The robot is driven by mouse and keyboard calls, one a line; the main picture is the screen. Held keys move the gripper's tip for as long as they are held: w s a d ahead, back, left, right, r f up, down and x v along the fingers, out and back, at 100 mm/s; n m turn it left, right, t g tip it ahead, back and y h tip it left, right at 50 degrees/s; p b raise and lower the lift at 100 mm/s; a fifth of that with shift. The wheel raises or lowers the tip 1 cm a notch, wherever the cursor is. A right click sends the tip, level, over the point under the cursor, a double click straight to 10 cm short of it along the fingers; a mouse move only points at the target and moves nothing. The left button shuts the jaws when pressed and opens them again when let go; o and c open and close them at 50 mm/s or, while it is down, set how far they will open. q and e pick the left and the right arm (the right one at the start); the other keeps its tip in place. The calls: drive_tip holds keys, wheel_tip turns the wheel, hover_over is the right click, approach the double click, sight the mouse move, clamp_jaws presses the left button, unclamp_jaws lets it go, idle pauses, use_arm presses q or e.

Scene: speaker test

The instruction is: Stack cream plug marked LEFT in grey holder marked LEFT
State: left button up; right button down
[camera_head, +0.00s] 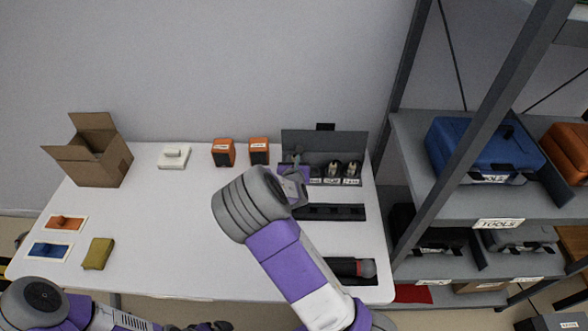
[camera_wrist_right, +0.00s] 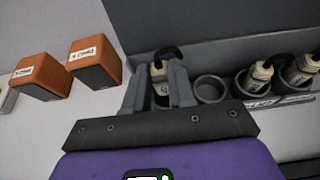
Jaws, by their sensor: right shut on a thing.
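My right gripper (camera_wrist_right: 160,92) is shut on a cream plug (camera_wrist_right: 158,72) with a dark cable and a small label I cannot read. The grey holder row is at the back right of the table; an empty round cup (camera_wrist_right: 211,89) stands just right of the gripper. Two more cream plugs, one (camera_wrist_right: 256,76) and another (camera_wrist_right: 302,68), stand in cups further right. In the head view my right gripper (camera_head: 293,172) covers the row's left end. I cannot tell whether the held plug is inside a cup. My left gripper (camera_head: 215,326) is partly cut off at the bottom edge.
A grey back panel (camera_head: 350,140) rises behind the holders. Two orange speakers, one (camera_head: 223,152) and another (camera_head: 259,151), stand left of them. A dark slotted strip (camera_head: 335,212) and a microphone (camera_head: 352,267) lie in front. The table's middle (camera_head: 165,225) is clear.

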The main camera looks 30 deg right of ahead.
drive_tip(key=shift+f+b, duration=0.35)
drive_tip(key=shift+f, duration=0.95)
drive_tip(key=shift+f, duration=0.3)
drive_tip(key=c, duration=0.9)
unclamp_jaws()
drive_tip(key=shift+c, duration=0.2)
drive_tip(key=shift+r, duration=0.2)
drive_tip(key=shift+s+a+r, duration=0.2)
drive_tip(key=shift+r, duration=0.05)
drive_tip(key=p+v, duration=0.3)
drive_tip(key=v, duration=0.8)
drive_tip(key=shift+s, duration=0.2)
drive_tip(key=shift+r, duration=0.15)
